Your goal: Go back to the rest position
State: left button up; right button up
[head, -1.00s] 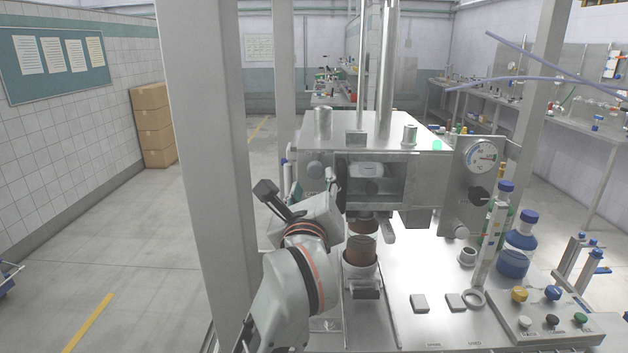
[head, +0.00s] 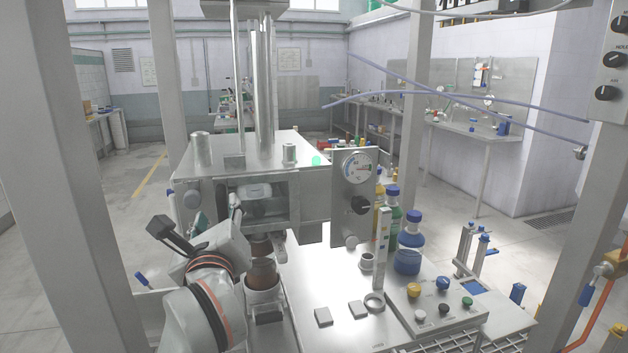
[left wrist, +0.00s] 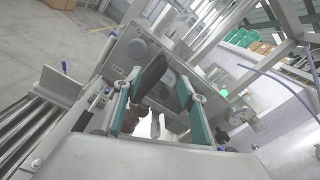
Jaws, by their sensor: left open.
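My left gripper (head: 236,212) is at the left front of the steel cabinet (head: 308,170), partly hidden behind its own wrist in the head view. In the left wrist view, the left gripper (left wrist: 160,108) has its two teal-padded fingers spread apart. A dark handle-like part (left wrist: 151,74) shows between and beyond the fingers; I cannot tell whether they touch it. A brown-filled jar (head: 262,272) stands in a light holder below the cabinet, just right of my left arm. My right gripper is not in view.
A steel frame post (head: 75,180) stands close on the left. The steel worktop (head: 330,290) carries a blue-capped bottle (head: 408,255), a gauge panel (head: 354,195) and a button box (head: 438,305) on the right. Blue hoses (head: 450,95) hang across the upper right.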

pick_arm(q)
jog(key=shift+w+f, duration=0.1)
jog(key=shift+f, duration=0.1)
jog(key=s+a+f+m+t+y, duration=0.1)
jog(key=s+a+f+m+y, duration=0.25)
jog(key=a+m+y, duration=0.35)
jog(key=s+d+f+m+h, duration=0.3)
jog(key=f+m+h, duration=0.2)
jog(key=f+m, duration=0.5)
jog(key=s+d+f+m+h, duration=0.35)
jog(key=f+m+h, duration=0.35)
jog(key=m, duration=0.5)
jog(key=s+d+f+m+h, duration=0.2)
jog(key=d+f+m+h, duration=0.2)
jog(key=f+m, duration=0.65)
jog(key=s+a+f+m+g, duration=0.1)
jog(key=s+f+m+g, duration=0.1)
jog(key=f, duration=0.5)
jog(key=s+a+f+m+g+y, duration=0.1)
jog(key=s+a+f+m+g, duration=0.1)
jog(key=s+f, duration=0.4)
jog(key=s+a+f+m+g, duration=0.2)
jog(key=s+f+m, duration=0.3)
jog(key=f, duration=0.3)
jog(key=shift+a+f+g+y, duration=0.2)
jog(key=shift+g+y, duration=0.2)
jog(key=shift+g, duration=0.4)
